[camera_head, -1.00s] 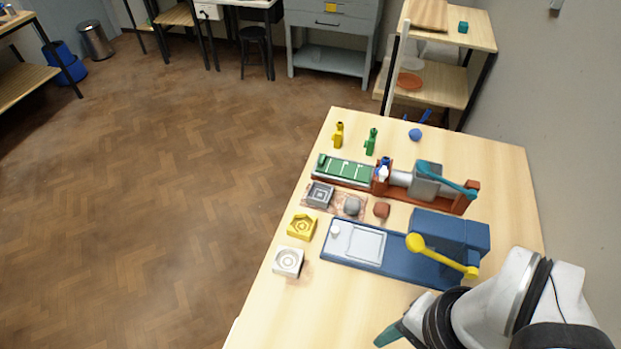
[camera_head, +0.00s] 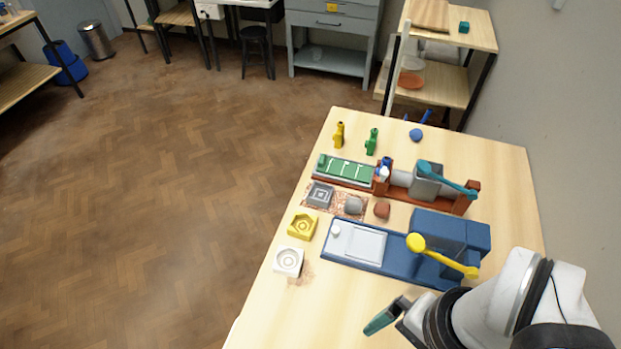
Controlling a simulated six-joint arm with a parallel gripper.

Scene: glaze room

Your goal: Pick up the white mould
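The white mould (camera_head: 288,261) is a small square block with a round recess in its top. It lies on the wooden table (camera_head: 330,310) near the left edge, just below the yellow mould (camera_head: 302,226). My gripper (camera_head: 384,318) is at the lower right, to the right of and below the white mould and clearly apart from it. One teal-tipped finger shows, and the rest of the gripper is partly hidden, so I cannot tell whether it is open or shut. Nothing shows held in it.
The blue press (camera_head: 350,265) with a yellow lever (camera_head: 440,257) stands right of the white mould. A grey mould (camera_head: 319,194), a grey lump (camera_head: 353,205) and a brown lump (camera_head: 382,210) lie farther back. The table between my gripper and the white mould looks clear.

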